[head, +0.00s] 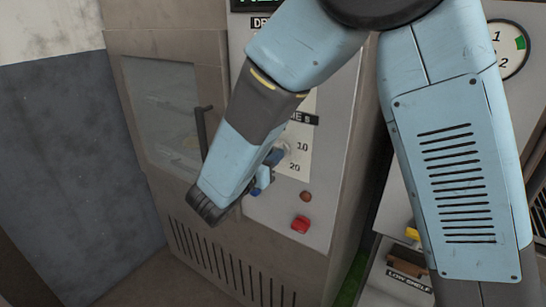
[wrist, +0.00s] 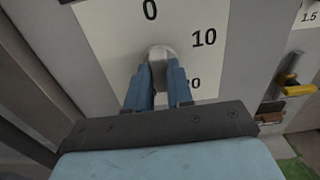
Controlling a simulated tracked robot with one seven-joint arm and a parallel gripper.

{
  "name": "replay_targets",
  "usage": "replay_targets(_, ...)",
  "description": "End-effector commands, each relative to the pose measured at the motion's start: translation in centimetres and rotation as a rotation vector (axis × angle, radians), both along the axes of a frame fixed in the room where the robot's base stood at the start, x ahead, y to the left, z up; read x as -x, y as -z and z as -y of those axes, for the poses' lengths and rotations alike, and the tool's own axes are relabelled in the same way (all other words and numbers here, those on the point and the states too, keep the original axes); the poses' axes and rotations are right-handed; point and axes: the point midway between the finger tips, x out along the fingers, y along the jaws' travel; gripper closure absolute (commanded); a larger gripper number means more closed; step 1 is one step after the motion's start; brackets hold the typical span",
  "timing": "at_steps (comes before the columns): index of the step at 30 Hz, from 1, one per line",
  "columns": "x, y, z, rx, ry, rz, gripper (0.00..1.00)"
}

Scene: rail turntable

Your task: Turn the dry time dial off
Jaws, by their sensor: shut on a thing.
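The dry time dial is a light grey knob (wrist: 158,60) on a white scale plate (wrist: 110,25) in the wrist view. The scale shows 0 above it, 10 to the upper right and a partly covered 20 at the lower right. My gripper (wrist: 157,80) has its two blue fingers on either side of the knob, shut on it. The fingers hide the knob's lower part, and I see no clear pointer mark. In the head view, my gripper (head: 268,168) is at the panel, and the knob (head: 283,149) is partly hidden behind it.
Below the dial are a brown round button (head: 305,196) and a red button (head: 301,224). A cabinet door with a dark handle (head: 201,128) is on the left. A gauge (head: 508,50) and a yellow-handled item (head: 412,234) above the low shelf are on the right.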

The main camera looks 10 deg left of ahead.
Motion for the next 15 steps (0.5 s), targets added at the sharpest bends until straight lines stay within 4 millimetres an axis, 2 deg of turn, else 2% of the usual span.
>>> replay_targets(11,0.05,0.28,0.17,0.01,0.003,-0.008,1.0)
replay_targets(12,0.04,0.28,0.17,0.01,0.003,-0.008,0.78)
replay_targets(15,0.03,0.23,0.15,0.009,0.003,-0.007,0.68)
